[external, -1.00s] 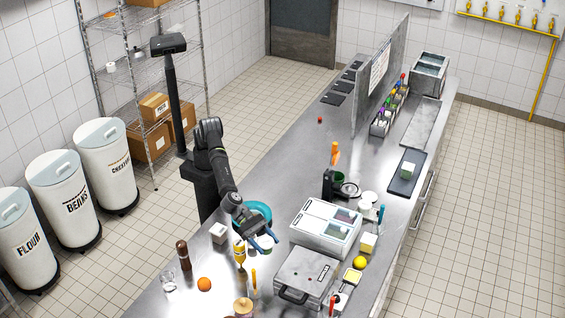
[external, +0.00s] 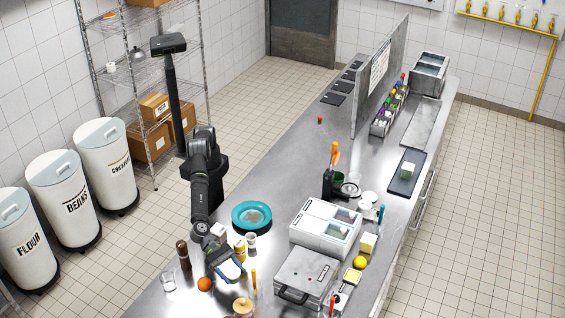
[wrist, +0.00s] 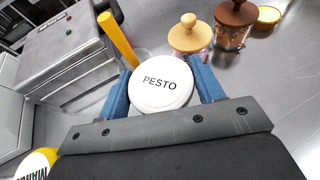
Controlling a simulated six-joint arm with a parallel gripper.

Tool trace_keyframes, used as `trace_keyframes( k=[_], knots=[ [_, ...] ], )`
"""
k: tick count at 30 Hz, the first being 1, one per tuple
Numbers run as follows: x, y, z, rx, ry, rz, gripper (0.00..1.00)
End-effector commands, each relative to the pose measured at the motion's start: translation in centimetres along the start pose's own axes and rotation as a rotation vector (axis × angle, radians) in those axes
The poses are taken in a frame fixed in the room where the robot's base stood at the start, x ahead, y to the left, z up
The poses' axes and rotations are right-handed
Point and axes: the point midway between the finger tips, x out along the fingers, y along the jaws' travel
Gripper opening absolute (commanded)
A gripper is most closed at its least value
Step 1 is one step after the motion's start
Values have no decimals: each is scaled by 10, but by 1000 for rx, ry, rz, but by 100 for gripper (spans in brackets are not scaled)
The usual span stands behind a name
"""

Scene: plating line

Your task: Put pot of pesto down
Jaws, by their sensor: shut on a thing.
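The pot of pesto (wrist: 160,90) shows in the wrist view as a round white lid marked PESTO, between the two blue fingers. My gripper (wrist: 162,92) is shut on it. In the external view my gripper (external: 232,270) is low over the near part of the counter, right of the orange, and the pot is mostly hidden there. I cannot tell whether the pot touches the counter. A teal plate (external: 252,215) with something brownish on it lies behind my gripper.
An orange (external: 204,284) and a dark brown mill (external: 183,254) stand to the left. A yellow bottle (external: 240,249) stands just behind my gripper. A grey press grill (external: 305,275) is to the right. A wooden-topped jar (external: 242,306) is at the front.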

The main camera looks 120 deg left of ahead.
Motion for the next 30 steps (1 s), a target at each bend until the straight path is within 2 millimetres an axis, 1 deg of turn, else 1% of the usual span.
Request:
trace_keyframes(
  k=[1, 3, 10, 15, 17, 27, 28, 30],
  knots=[
    [4, 0, -9, 2, 1, 0, 33],
    [8, 0, -19, 1, 0, 0, 33],
    [15, 0, -35, 1, -1, 0, 33],
    [24, 0, -58, 1, 1, 0, 33],
    [26, 0, -62, 0, -1, -1, 33],
    [27, 0, -65, -1, -1, -1, 33],
    [27, 0, -65, -1, -1, -1, 65],
    [27, 0, -65, -1, -1, -1, 79]
  ],
)
